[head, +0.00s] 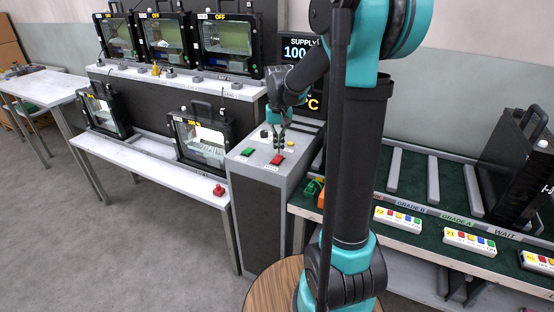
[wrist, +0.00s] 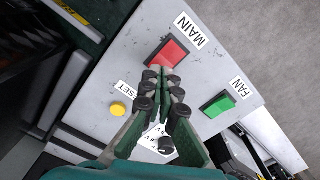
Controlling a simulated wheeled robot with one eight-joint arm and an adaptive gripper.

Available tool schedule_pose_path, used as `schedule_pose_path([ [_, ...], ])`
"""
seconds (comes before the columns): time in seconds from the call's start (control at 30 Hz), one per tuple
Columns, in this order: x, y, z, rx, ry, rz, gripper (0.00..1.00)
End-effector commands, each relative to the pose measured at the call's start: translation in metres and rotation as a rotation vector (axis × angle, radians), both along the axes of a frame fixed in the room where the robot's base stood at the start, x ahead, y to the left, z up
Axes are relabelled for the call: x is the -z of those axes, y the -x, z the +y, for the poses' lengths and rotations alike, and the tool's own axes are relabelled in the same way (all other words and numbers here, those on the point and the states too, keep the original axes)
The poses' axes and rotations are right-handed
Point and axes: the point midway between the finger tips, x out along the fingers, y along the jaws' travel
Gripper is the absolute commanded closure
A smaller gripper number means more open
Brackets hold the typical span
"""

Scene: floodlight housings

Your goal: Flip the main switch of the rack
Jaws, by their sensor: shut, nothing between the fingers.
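The main switch (head: 277,160) is a red rocker on the sloped grey top of the rack's control column (head: 258,170). In the wrist view the red switch (wrist: 168,53) sits beside the label MAIN. My gripper (head: 281,142) points down over the panel, fingers shut and empty. In the wrist view its fingertips (wrist: 165,78) overlap the near edge of the red switch; I cannot tell whether they touch it. A green switch (wrist: 217,105) labelled FAN lies to the right, and a yellow button (wrist: 118,109) to the left beside a partly hidden label.
A display reading SUPPLY (head: 299,50) stands behind the column, partly hidden by my arm. Floodlight housings (head: 164,40) stand on the rack at left, several reading OFF. A red button (head: 218,190) is on the white bench. A green-topped grading bench (head: 400,195) is at right.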

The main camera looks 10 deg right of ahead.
Motion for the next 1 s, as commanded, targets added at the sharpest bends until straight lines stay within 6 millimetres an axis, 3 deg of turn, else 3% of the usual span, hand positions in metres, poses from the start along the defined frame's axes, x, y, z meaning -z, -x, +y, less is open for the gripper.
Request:
schedule_pose_path([
  [1.0,0.013,0.000,0.000,0.000,0.000,0.000,1.00],
])
